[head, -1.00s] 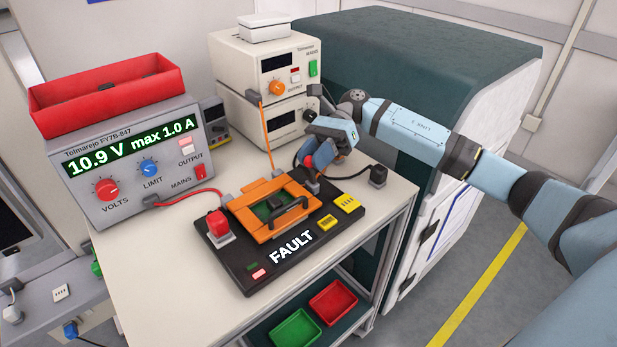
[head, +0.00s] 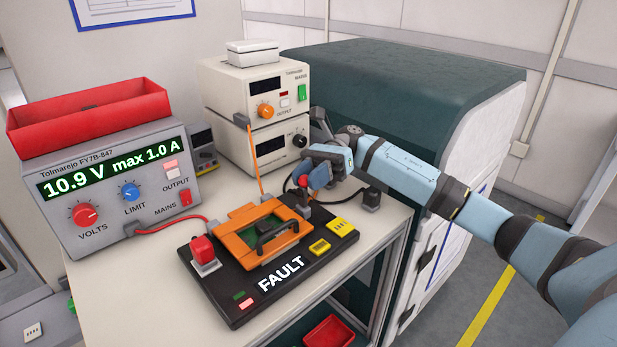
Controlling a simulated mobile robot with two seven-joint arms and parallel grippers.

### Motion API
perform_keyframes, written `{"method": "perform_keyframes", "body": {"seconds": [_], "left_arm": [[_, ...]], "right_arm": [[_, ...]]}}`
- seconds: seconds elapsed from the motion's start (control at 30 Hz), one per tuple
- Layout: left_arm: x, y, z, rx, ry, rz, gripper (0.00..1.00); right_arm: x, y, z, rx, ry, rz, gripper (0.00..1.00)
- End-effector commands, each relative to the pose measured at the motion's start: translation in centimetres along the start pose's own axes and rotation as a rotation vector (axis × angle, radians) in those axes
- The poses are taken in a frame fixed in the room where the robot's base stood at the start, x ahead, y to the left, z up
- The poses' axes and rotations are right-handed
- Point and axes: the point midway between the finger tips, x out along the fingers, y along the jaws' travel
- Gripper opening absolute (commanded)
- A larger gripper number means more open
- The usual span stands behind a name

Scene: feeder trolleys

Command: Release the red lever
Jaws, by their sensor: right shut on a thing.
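My right gripper (head: 309,183) is at the back right corner of the black test fixture (head: 228,301), low over its edge. It is shut on a small red part, the red lever (head: 303,181), of which only a little shows. The gripper hides the rest, so its tilt cannot be told. The orange clamp frame (head: 236,245) with a dark handle (head: 279,237) lies on the fixture. The fixture reads FAULT, with a small red light lit. My left gripper is not in view.
A red block on a grey base (head: 203,252) stands at the fixture's left. A power supply (head: 110,195) reads 10.9 V, max 1.0 A, with a red tray (head: 90,112) on top. Two stacked cream units (head: 222,85) stand behind. Cables run near the gripper.

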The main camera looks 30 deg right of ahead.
Motion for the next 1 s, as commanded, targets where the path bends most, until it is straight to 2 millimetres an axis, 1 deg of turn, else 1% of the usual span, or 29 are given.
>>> {"method": "perform_keyframes", "body": {"seconds": [0.03, 0.07, 0.1, 0.37, 0.47, 0.53, 0.67, 1.0], "left_arm": [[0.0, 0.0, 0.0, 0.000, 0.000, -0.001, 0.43], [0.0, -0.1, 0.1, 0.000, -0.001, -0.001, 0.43], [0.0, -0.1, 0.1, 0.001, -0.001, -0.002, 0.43], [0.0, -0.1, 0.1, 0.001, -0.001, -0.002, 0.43], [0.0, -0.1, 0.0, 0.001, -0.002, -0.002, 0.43], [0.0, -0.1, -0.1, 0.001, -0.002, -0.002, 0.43], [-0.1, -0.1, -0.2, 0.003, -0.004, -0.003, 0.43], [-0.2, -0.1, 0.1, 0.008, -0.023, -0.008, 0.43]], "right_arm": [[0.1, 0.1, -0.2, 0.004, 0.001, 0.005, 0.35], [0.1, 0.1, -0.2, 0.004, 0.001, 0.005, 0.42], [0.1, 0.0, -0.2, 0.004, 0.001, 0.004, 0.51], [0.1, 0.0, -0.1, 0.001, 0.001, 0.002, 0.51], [0.0, 0.1, 0.5, -0.001, 0.001, 0.001, 0.51], [-0.1, 0.2, 1.2, -0.002, 0.002, 0.001, 0.51], [-0.1, 0.7, 3.7, -0.003, 0.002, 0.002, 0.51], [-0.6, 2.4, 12.1, -0.004, 0.001, 0.001, 0.51]]}}
